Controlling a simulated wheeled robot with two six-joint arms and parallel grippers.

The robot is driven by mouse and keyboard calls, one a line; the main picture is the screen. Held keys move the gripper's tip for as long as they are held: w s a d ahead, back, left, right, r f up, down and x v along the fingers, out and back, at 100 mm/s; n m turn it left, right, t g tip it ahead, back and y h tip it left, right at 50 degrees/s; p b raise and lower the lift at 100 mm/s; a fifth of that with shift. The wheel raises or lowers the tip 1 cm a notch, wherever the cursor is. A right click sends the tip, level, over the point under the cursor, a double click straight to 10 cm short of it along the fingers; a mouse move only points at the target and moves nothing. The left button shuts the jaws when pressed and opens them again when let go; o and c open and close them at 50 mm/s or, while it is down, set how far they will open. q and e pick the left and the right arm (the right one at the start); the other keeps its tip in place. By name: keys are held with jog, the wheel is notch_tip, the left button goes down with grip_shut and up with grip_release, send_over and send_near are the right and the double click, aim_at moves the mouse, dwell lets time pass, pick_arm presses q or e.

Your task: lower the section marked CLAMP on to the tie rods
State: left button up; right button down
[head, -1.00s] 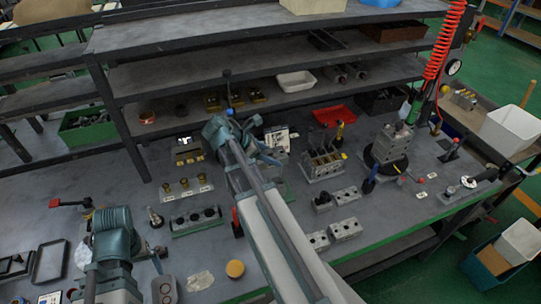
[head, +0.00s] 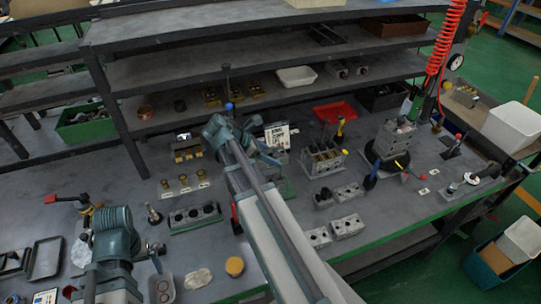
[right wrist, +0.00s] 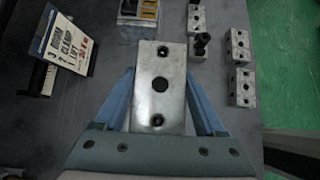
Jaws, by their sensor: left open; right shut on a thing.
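My right gripper (right wrist: 160,108) is shut on a grey metal section (right wrist: 160,72) with a large centre hole and smaller holes, seen from above in the right wrist view. The block with upright tie rods (head: 322,160) stands on the bench right of my right gripper. Its near edge (right wrist: 138,20) shows beyond the held section in the right wrist view, apart from it. My left gripper (head: 152,257) is open and empty over the front left of the bench.
A sign reading CLAMP and LIFT (right wrist: 62,48) stands beside the held section. Several drilled metal blocks (head: 347,226) lie near the bench's front edge. A taller block stack (head: 393,142) stands on a round base farther right. Shelves (head: 260,78) run along the back.

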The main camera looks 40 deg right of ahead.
pick_arm(q)
jog(key=shift+f+b, duration=3.6)
jog(key=shift+f, duration=0.1)
pick_arm(e)
jog(key=shift+f, duration=3.7)
pick_arm(q)
jog(key=shift+r, duration=0.2)
pick_arm(e)
jog(key=shift+r, duration=0.2)
jog(key=shift+r+p, duration=5.6)
jog(key=shift+p, duration=0.15)
pick_arm(q)
notch_tip(320, 180, up, 11)
jog(key=shift+f, duration=0.1)
pick_arm(e)
jog(key=shift+f, duration=0.2)
